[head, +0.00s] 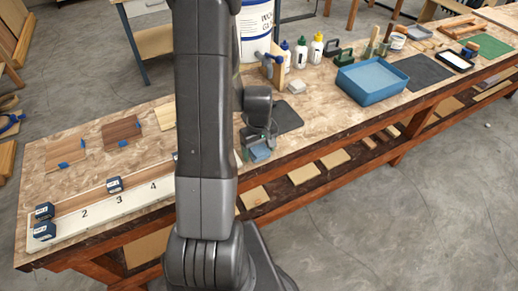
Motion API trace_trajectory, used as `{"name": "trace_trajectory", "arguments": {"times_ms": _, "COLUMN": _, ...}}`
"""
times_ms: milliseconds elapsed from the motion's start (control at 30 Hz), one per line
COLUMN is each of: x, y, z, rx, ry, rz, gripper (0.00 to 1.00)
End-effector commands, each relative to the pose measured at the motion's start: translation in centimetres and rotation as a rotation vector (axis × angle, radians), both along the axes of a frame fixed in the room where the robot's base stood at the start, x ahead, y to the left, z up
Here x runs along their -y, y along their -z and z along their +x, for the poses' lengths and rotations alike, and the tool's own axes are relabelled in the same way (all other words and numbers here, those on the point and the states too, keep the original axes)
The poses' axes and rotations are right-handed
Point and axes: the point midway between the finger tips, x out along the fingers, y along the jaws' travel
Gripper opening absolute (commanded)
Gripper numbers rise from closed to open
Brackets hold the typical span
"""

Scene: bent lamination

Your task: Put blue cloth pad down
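My gripper (259,140) is right of my arm, low over the front part of the workbench (130,165). A small blue pad (260,153) shows between its fingers, and the gripper appears shut on it. I cannot tell whether the pad touches the bench top. A dark grey mat (288,118) lies just behind and right of the gripper. My arm hides part of the bench to the left of the gripper.
A blue tray (345,93) stands to the right, with bottles (301,52) and a large white tub (256,25) behind. A numbered white board (100,216) with dark blue blocks (44,230) lies left. Bare bench lies between mat and blue tray.

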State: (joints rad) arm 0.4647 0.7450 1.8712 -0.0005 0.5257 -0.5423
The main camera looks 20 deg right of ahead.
Motion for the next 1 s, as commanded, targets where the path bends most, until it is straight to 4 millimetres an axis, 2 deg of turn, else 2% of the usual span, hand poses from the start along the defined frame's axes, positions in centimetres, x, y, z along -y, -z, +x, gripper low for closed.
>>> {"name": "trace_trajectory", "arguments": {"times_ms": 167, "x": 0.0, "y": -0.2, "z": 0.0, "rx": 0.0, "ry": 0.0, "rz": 0.0, "gripper": 0.77}}
{"name": "trace_trajectory", "arguments": {"times_ms": 333, "x": 0.0, "y": -1.5, "z": 0.1, "rx": 0.003, "ry": 0.0, "rz": -0.002, "gripper": 0.77}}
{"name": "trace_trajectory", "arguments": {"times_ms": 800, "x": 0.0, "y": -9.6, "z": 0.1, "rx": 0.004, "ry": 0.0, "rz": -0.003, "gripper": 0.77}}
{"name": "trace_trajectory", "arguments": {"times_ms": 1000, "x": 0.0, "y": -11.8, "z": 0.0, "rx": 0.001, "ry": 0.0, "rz": -0.001, "gripper": 0.77}}
